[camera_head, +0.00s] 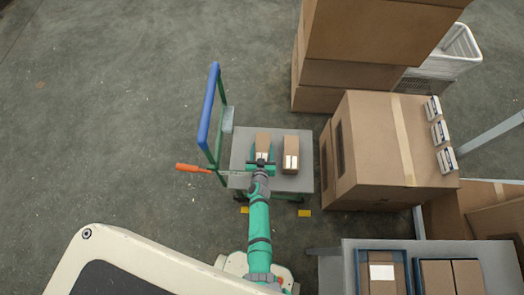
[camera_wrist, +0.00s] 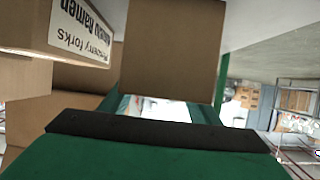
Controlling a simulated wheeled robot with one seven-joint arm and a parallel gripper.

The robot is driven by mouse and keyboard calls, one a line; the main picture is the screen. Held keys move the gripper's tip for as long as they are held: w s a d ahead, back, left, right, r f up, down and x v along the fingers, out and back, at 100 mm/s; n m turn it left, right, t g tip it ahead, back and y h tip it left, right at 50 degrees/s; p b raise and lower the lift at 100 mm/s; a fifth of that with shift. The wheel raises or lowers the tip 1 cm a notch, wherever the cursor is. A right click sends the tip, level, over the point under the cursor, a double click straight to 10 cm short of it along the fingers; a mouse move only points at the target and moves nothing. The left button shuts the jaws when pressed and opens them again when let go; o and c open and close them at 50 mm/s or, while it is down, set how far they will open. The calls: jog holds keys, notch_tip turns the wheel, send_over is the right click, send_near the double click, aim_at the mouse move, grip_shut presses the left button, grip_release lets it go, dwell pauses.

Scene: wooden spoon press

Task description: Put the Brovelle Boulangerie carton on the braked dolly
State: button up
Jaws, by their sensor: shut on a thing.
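The dolly has a grey deck (camera_head: 292,183), a blue push handle (camera_head: 208,105) on its left side and an orange lever (camera_head: 193,168) sticking out to the left. My gripper (camera_head: 262,158) is over the left-middle part of the deck, shut on a small brown carton (camera_head: 263,138). The held carton also shows as a plain brown face in the wrist view (camera_wrist: 175,45); its name cannot be read. I cannot tell whether its bottom touches the deck. A second brown carton (camera_head: 291,155) with a white label stands on the deck just to the right.
In the wrist view, a carton at left (camera_wrist: 75,35) has upside-down print with "Ramen" and "forks". A large taped box (camera_head: 375,150) stands close right of the dolly, with tall stacked boxes (camera_head: 365,35) behind. A grey table (camera_head: 335,270) holds blue-trayed cartons (camera_head: 382,280). Floor left is clear.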

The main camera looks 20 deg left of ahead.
jog(key=shift+f, duration=0.95)
jog(key=o, duration=1.3)
jog(key=shift+f, duration=0.2)
jog(key=shift+r, duration=0.2)
